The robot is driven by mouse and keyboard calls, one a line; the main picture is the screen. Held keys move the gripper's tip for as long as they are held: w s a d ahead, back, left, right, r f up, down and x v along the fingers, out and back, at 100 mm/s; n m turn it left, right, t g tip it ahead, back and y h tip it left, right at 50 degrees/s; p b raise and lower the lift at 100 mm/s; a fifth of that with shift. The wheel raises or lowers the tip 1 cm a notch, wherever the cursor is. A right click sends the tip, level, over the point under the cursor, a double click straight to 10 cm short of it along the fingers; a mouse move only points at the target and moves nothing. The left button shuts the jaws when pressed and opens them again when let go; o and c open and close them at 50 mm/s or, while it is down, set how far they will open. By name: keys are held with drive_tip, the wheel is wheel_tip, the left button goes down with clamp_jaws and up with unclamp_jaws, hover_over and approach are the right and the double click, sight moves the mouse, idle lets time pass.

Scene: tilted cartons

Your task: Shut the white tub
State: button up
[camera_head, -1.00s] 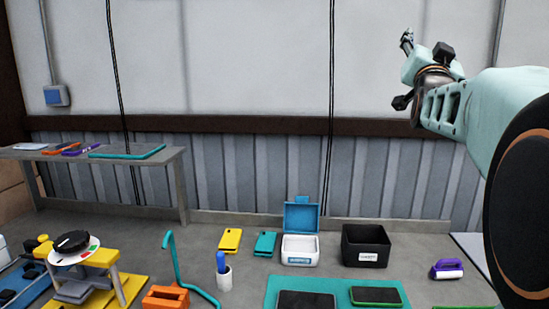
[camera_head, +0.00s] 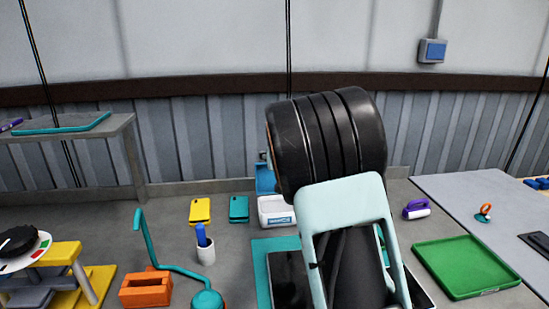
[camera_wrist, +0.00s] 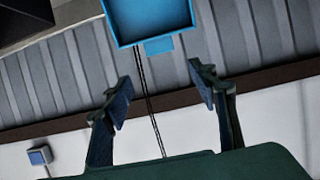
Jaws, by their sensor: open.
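The white tub (camera_head: 275,214) stands on the bench in the head view, partly hidden by my arm. Its blue lid (camera_head: 265,179) is raised at the back, so the tub is open. In the wrist view the lid (camera_wrist: 148,20) shows at the top centre, beyond my fingertips, and the tub's white body is out of frame. My gripper (camera_wrist: 160,80) is open and empty, with its fingers spread and apart from the lid. In the head view my arm hides most of the gripper.
A yellow item (camera_head: 200,211) and a teal item (camera_head: 239,209) lie left of the tub. A white cup (camera_head: 205,253) holds a blue object. A green tray (camera_head: 466,266) and a purple-handled item (camera_head: 416,209) lie to the right. My arm covers the area right of the tub.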

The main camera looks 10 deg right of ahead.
drive_tip(key=p, duration=0.3)
hover_over(273, 174)
drive_tip(key=w, duration=0.1)
drive_tip(key=shift+w+f, duration=0.1)
drive_tip(key=shift+f, duration=2.4)
clamp_jaws()
